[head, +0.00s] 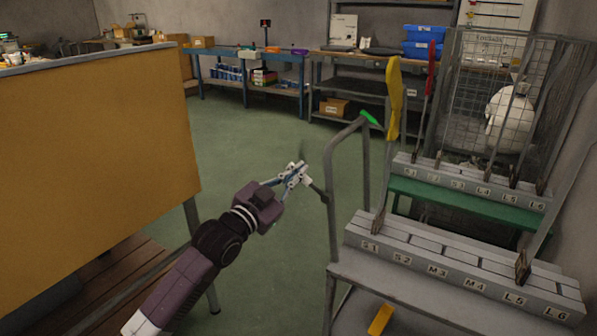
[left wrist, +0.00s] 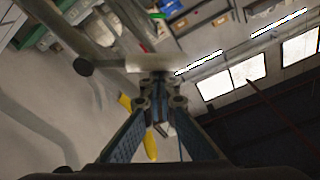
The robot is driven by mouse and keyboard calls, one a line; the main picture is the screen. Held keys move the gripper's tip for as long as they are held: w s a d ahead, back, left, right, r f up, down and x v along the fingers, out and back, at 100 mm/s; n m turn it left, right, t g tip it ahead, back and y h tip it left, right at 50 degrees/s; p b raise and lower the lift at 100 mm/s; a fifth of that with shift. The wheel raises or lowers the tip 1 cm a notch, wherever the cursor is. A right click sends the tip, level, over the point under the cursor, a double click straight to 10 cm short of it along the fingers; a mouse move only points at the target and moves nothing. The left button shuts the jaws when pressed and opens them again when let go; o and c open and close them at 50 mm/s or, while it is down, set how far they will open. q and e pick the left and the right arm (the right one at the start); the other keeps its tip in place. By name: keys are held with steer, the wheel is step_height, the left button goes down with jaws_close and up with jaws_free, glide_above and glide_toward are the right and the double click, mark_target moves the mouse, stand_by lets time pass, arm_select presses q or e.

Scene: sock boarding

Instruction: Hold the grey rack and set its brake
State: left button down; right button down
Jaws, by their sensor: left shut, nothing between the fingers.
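The grey rack (head: 420,275) stands at the right in the head view, with a row of labelled blocks and a bent tube handle (head: 331,190) at its left end. My left gripper (head: 302,172) is shut and empty, just left of this handle's upright. I cannot tell whether it touches the tube. In the left wrist view its fingertips (left wrist: 160,85) meet in front of a pale bar (left wrist: 150,62). A yellow pedal-like piece (head: 380,319) shows low on the rack; whether it is the brake is unclear. My right gripper is not in view.
A green rack (head: 430,197) with similar labelled blocks stands behind the grey one, before a wire cage (head: 480,90). An orange-yellow panel (head: 90,140) fills the left. Green floor (head: 255,130) is open between them. Benches (head: 250,75) line the back wall.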

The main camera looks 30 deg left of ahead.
arm_select(q)
step_height(320, 180, down, 9)
steer(key=a+n+y, duration=0.2)
steer(key=n, duration=1.1)
steer(key=shift+f+n+y, duration=0.15)
steer(key=shift+n+y, duration=0.15)
steer(key=shift+f, duration=0.15)
step_height(320, 180, up, 4)
steer(key=w+a, duration=0.1)
steer(key=a, duration=0.1)
steer(key=s+f, duration=0.1)
steer(key=s, duration=0.9)
steer(key=shift+f, duration=0.1)
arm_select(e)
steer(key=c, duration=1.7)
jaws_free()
